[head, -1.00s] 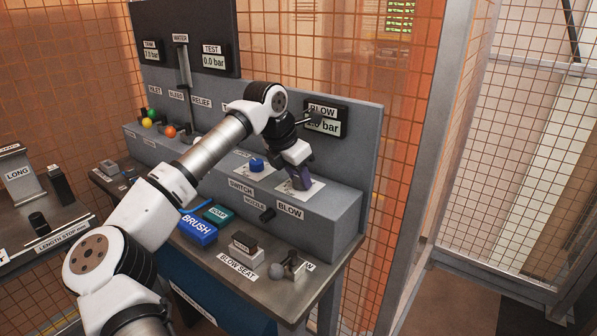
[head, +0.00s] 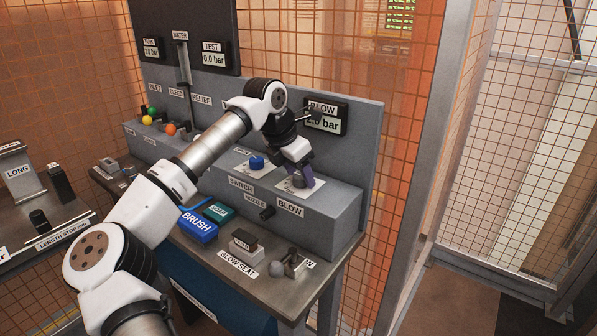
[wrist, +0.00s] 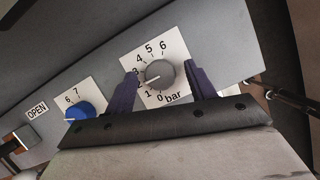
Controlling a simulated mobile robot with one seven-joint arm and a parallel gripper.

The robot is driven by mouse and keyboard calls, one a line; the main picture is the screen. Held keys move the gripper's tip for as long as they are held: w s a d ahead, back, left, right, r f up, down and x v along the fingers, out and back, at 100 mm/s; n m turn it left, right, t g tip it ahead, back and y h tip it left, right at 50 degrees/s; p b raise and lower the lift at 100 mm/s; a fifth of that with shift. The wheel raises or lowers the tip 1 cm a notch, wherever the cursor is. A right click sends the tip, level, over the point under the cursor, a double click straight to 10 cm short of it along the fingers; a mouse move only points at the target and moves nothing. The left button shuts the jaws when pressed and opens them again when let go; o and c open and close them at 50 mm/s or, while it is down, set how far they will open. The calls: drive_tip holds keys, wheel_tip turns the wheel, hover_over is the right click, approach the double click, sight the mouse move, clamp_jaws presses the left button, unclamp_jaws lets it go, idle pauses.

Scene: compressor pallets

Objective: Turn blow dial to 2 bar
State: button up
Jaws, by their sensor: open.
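The blow dial is a round grey knob (wrist: 160,75) on a white scale plate marked in bar, seen in the wrist view. Its white pointer line aims lower left, close to the 2 mark. In the head view its plate (head: 290,193) sits above the BLOW label, with the knob mostly hidden by my gripper (head: 299,179). In the wrist view my gripper (wrist: 163,74) is open, with one dark purple finger on each side of the knob and gaps visible between. The BLOW display (head: 324,119) shows ".0 bar"; its first digit is covered by a part in front of it.
A blue switch knob (head: 256,162) sits left of the dial and also shows in the wrist view (wrist: 78,110). A blue brush block (head: 198,228) and the blow seat (head: 243,242) are on the bench below.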

drive_tip(key=v, duration=1.3)
drive_tip(key=shift+r+b, duration=0.3)
drive_tip(key=shift+r, duration=0.05)
drive_tip(key=shift+s, duration=0.1)
